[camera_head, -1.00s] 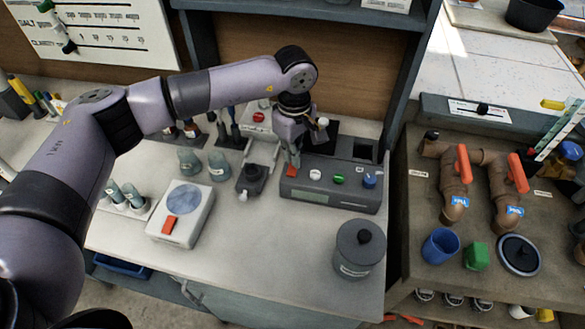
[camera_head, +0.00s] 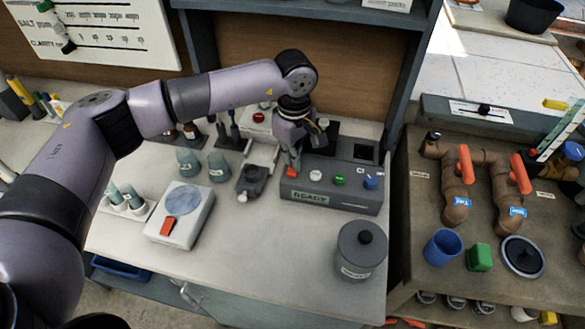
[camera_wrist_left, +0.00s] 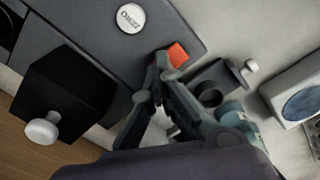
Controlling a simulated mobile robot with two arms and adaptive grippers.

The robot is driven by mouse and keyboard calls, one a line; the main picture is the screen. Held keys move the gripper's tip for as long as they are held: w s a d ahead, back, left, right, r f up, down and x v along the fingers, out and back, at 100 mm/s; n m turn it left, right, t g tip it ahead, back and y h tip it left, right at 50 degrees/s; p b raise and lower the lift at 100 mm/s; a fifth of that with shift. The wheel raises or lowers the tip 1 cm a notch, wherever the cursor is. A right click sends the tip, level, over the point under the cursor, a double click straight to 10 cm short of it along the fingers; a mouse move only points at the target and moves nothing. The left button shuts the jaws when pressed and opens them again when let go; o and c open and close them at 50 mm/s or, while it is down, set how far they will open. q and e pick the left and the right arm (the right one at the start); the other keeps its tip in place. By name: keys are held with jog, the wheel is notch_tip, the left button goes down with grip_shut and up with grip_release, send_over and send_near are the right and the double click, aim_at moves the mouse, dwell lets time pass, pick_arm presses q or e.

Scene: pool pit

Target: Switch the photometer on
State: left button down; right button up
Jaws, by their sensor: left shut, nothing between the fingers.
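The photometer (camera_head: 330,199) is a dark grey box on the bench. Its display (camera_head: 310,198) is lit green and reads READY. Its front row has a red switch (camera_head: 291,172), a white button (camera_head: 316,175), a green button (camera_head: 339,180) and a blue button (camera_head: 370,182). My left gripper (camera_head: 295,165) is shut and empty, with its tips at the red switch. In the left wrist view the fingertips (camera_wrist_left: 163,62) meet right beside the orange-red switch (camera_wrist_left: 178,55), and the white ZERO button (camera_wrist_left: 130,18) lies farther off. I cannot tell whether they touch. My right gripper is not in view.
A balance (camera_head: 180,214) with a red key stands left on the bench. A dark lidded pot (camera_head: 360,250) stands in front of the photometer. The bench front between balance and pot is clear.

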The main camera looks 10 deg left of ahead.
pick_arm(q)
jog(key=shift+w+r, duration=0.1)
jog(key=shift+r, duration=0.5)
jog(key=shift+r+p, duration=1.15)
jog(key=shift+r, duration=1.65)
